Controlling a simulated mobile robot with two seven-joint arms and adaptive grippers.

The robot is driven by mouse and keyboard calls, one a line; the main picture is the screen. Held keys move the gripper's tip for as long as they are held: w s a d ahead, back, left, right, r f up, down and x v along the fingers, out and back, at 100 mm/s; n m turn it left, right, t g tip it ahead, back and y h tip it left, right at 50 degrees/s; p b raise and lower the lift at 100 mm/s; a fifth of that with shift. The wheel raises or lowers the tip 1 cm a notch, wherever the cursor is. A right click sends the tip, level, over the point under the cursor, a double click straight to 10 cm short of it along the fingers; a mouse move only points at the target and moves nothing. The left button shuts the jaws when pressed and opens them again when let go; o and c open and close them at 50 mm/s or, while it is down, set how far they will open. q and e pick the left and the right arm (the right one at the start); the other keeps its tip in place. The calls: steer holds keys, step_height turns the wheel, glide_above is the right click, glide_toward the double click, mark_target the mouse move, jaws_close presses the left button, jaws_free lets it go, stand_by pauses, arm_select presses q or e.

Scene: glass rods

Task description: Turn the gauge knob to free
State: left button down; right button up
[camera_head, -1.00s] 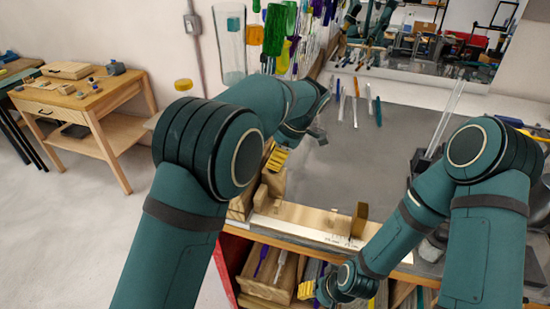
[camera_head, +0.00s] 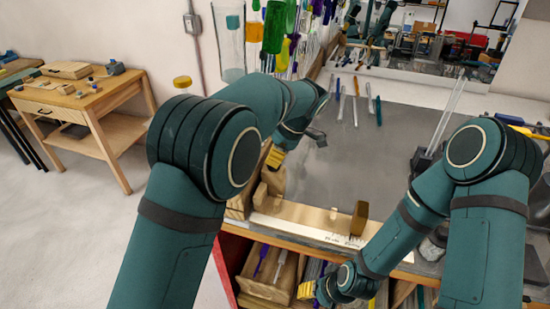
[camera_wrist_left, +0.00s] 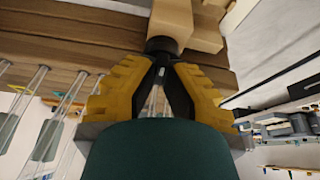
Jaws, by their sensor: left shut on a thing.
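My left gripper (camera_head: 274,157) is low over the left end of the bench, close to the wooden blocks (camera_head: 272,182). In the left wrist view its yellow fingers (camera_wrist_left: 160,72) close in on a small black knob (camera_wrist_left: 160,44), which sits against a light wooden block (camera_wrist_left: 172,18). The gripper is shut on this knob. The knob is hidden in the head view, and no marking on it can be read. My right gripper (camera_head: 307,291) is low at the front of the bench; its fingers are too small and partly hidden to tell their opening.
A white scale strip (camera_head: 300,229) runs along the bench's front edge, with a brown block (camera_head: 358,218) on it. Several thin rods lie at the back of the grey bench top (camera_head: 340,165). Clear rods (camera_head: 447,115) stand at the right. The middle is free.

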arm_select(q)
steer(key=shift+f+m, duration=0.1)
steer(key=shift+m, duration=0.4)
steer(key=c, duration=1)
jaws_free()
steer(key=v, duration=1.2)
steer(key=shift+s, duration=0.25)
